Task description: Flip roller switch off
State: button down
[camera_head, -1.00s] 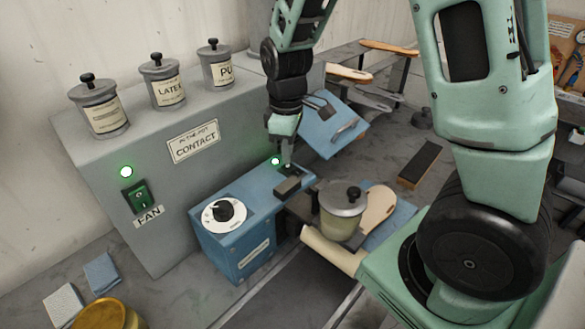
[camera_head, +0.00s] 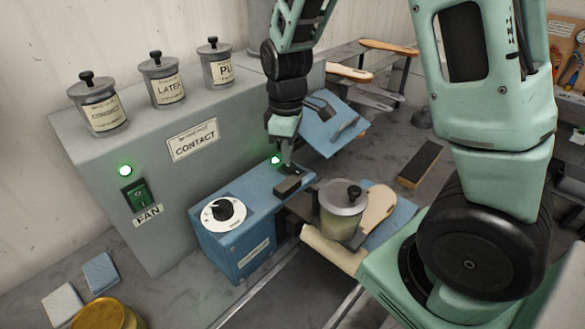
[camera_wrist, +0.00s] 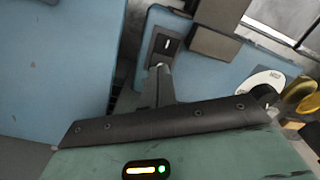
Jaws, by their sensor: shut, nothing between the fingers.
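The roller switch (camera_wrist: 166,45) shows in the wrist view as a small dark rocker in a dark plate on the blue machine box, with a white mark on it. My gripper (camera_wrist: 160,69) is shut and empty, its fingertips at the near edge of the switch plate. I cannot tell whether they touch the rocker. In the head view my gripper (camera_head: 287,165) points down at the back end of the blue box (camera_head: 262,205) and hides most of the switch. A green lamp (camera_head: 275,160) beside it is lit.
A dark block (camera_head: 288,187) sits on the box close in front of my gripper. A white dial (camera_head: 223,213) is nearer. A lidded pot (camera_head: 342,210) stands to the right.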

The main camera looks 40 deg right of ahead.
jog(key=shift+f+b, duration=0.5)
jog(key=shift+f, duration=0.2)
jog(key=shift+r, duration=0.1)
jog(key=shift+r+p, duration=3.05)
jog(key=shift+r, duration=0.45)
